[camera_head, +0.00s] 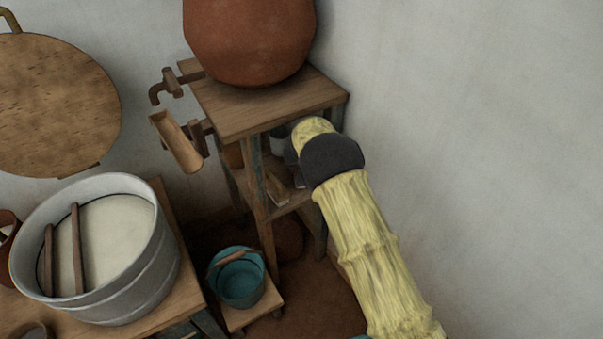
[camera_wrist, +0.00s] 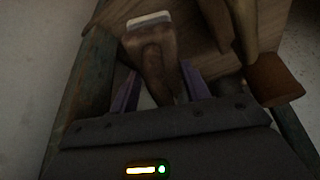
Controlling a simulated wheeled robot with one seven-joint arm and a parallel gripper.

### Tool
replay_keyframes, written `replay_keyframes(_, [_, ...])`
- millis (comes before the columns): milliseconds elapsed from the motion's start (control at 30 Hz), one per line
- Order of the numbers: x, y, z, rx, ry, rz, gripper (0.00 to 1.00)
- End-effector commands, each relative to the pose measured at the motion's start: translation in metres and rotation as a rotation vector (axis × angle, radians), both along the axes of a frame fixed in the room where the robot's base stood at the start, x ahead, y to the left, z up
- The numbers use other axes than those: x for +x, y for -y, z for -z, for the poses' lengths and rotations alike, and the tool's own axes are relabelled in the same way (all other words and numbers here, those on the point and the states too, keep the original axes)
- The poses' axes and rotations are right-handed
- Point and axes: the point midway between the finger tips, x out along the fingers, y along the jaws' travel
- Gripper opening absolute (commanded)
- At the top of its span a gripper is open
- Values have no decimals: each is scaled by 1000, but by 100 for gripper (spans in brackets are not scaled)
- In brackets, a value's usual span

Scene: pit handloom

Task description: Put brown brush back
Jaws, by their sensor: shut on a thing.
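The brown brush (camera_wrist: 150,45) shows in the wrist view, with a pale strip along its far end. My gripper (camera_wrist: 158,70) has its two purple fingers on either side of the brush's narrower part and is shut on it. The brush lies over or just above a wooden board surface (camera_wrist: 105,14); I cannot tell whether it touches. In the head view my arm reaches down beside the wooden stand (camera_head: 265,110) toward its lower shelf, and my gripper and the brush are hidden there.
A large clay pot (camera_head: 248,40) stands on the stand's top. A grey metal tub (camera_head: 150,275) and a teal bucket (camera_head: 237,280) are at lower left. A reddish-brown object (camera_wrist: 273,82) is right of my fingers. The bare wall (camera_head: 480,150) is close on the right.

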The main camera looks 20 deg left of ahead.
Motion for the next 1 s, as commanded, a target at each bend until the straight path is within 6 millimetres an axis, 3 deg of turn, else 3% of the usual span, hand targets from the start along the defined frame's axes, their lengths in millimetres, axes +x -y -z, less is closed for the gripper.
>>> replay_keyframes(200, [2,0,32,-1,0,0,21])
replay_keyframes(533, [2,-1,35,0,1,0,21])
replay_keyframes(567, [2,-1,36,0,0,0,51])
replay_keyframes(667, [2,-1,36,0,0,0,68])
replay_keyframes(1000, [1,0,33,0,1,0,68])
